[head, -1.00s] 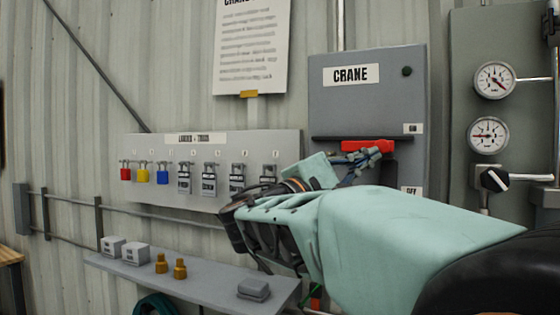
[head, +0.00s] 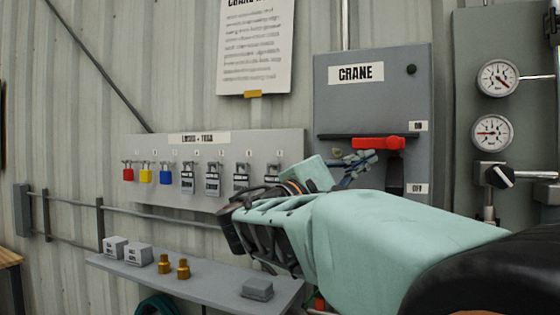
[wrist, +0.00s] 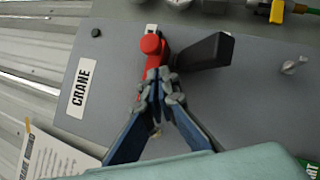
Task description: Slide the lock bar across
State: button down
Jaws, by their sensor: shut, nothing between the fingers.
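The grey CRANE box (head: 345,100) is on the wall in the head view. A red bar (head: 380,143) lies level across its front, in line with a dark strip, which I take as the lock bar. A black lever (head: 395,178) hangs below its right part. My gripper (head: 362,160) is shut and empty, just below the red bar's left end. In the wrist view the red part (wrist: 151,45) is just beyond the fingertips (wrist: 160,78), with the black lever (wrist: 205,52) beside it. Whether the fingers touch the red part, I cannot tell.
A lock board (head: 150,196) with several padlocks is left of the box. Below it a shelf (head: 210,287) holds small blocks and brass pieces. Gauges (head: 492,132) and a black valve knob (head: 499,177) are to the right. Paper (head: 253,50) hangs above.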

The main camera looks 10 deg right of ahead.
jog(key=b+v, duration=0.2)
jog(key=v, duration=0.8)
jog(key=shift+w+a+f+b, duration=0.2)
jog(key=shift+a+f+b, duration=0.1)
jog(key=shift+a, duration=0.1)
